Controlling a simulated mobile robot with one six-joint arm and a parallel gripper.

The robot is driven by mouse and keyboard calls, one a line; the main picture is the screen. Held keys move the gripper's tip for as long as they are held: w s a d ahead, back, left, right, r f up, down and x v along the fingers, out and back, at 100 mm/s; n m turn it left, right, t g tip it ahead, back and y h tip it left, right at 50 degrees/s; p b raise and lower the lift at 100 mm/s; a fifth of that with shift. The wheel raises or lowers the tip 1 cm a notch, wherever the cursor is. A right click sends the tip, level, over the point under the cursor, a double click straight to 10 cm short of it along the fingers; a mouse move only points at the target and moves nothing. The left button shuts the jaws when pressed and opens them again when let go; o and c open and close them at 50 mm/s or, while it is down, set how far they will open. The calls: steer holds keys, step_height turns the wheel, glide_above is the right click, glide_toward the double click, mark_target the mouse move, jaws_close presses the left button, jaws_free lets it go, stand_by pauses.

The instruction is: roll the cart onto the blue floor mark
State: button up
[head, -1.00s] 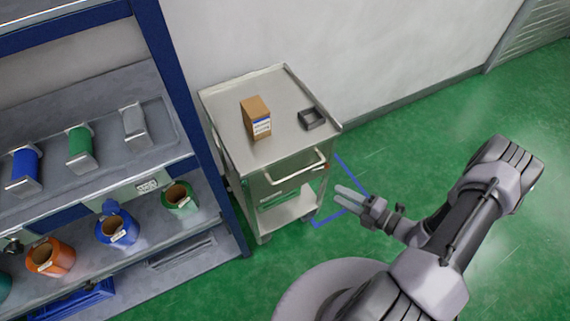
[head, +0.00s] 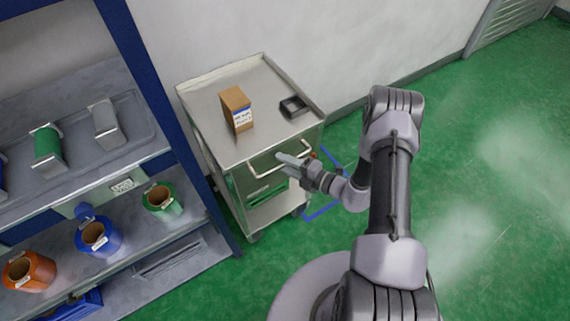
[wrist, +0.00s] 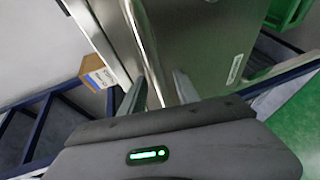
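The grey metal cart (head: 215,110) stands against the wall, right of the shelf rack. Its front handle (head: 262,174) is a silver bar, also seen in the wrist view (wrist: 148,50). The blue floor mark (head: 325,211) shows as lines on the floor just right of the cart; the rest of it is hidden behind the cart and my arm. My gripper (head: 287,163) is at the right part of the handle. In the wrist view its two fingers (wrist: 158,92) are apart, with the bar running between them. I cannot tell whether they touch it.
A brown box (head: 236,109) and a small black tray (head: 294,107) sit on the cart top. The blue-framed shelf rack (head: 170,120) with coloured spools stands close to the cart's left side. Green floor (head: 480,180) is clear on the right.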

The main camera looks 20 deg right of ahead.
jaws_close()
stand_by(1.4)
